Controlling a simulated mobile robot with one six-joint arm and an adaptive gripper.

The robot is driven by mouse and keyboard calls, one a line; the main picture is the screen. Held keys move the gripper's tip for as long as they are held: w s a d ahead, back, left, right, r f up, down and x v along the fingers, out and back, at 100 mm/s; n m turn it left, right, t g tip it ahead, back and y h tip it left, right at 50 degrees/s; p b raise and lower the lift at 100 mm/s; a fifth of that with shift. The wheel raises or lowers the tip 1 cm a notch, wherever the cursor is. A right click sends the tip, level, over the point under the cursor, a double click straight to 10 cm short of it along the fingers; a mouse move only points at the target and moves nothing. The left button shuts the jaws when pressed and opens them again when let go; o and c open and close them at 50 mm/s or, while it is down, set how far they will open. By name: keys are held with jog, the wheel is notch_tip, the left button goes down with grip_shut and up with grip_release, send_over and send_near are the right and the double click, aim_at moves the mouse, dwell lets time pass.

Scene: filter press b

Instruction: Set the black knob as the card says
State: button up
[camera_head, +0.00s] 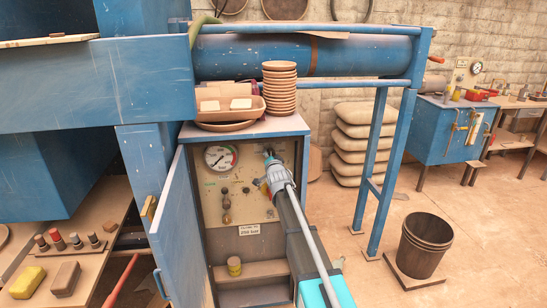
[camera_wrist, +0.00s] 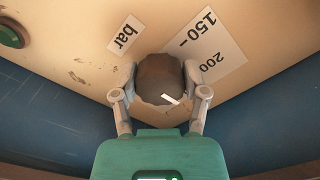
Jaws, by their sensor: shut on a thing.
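The dark knob (camera_wrist: 160,70) is on a cream panel in the wrist view, with a short white mark near its lower right edge. My gripper (camera_wrist: 160,88) has one finger on each side of the knob and is shut on it. Printed labels beside the knob read "bar" (camera_wrist: 124,33) and "150" and "200" (camera_wrist: 207,45). In the head view my gripper (camera_head: 269,156) reaches the upper right of the panel (camera_head: 225,196) inside the blue cabinet and mostly hides the knob. A white card (camera_head: 249,230) sits low on the panel; its small print is hard to read.
A round gauge (camera_head: 220,157) and small knobs (camera_head: 226,204) are left of my arm. The blue cabinet door (camera_head: 177,232) stands open at the left. Stacked bowls (camera_head: 280,88) stand on top. A green button (camera_wrist: 10,36) shows in the wrist view.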

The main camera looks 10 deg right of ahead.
jog(key=shift+d, duration=0.1)
jog(key=o, duration=1.1)
jog(key=shift+s+r, duration=0.1)
jog(key=shift+o, duration=0.2)
jog(key=shift+s, duration=0.1)
jog(key=s, duration=1.1)
jog(key=shift+s, duration=0.4)
jog(key=shift+d, duration=0.1)
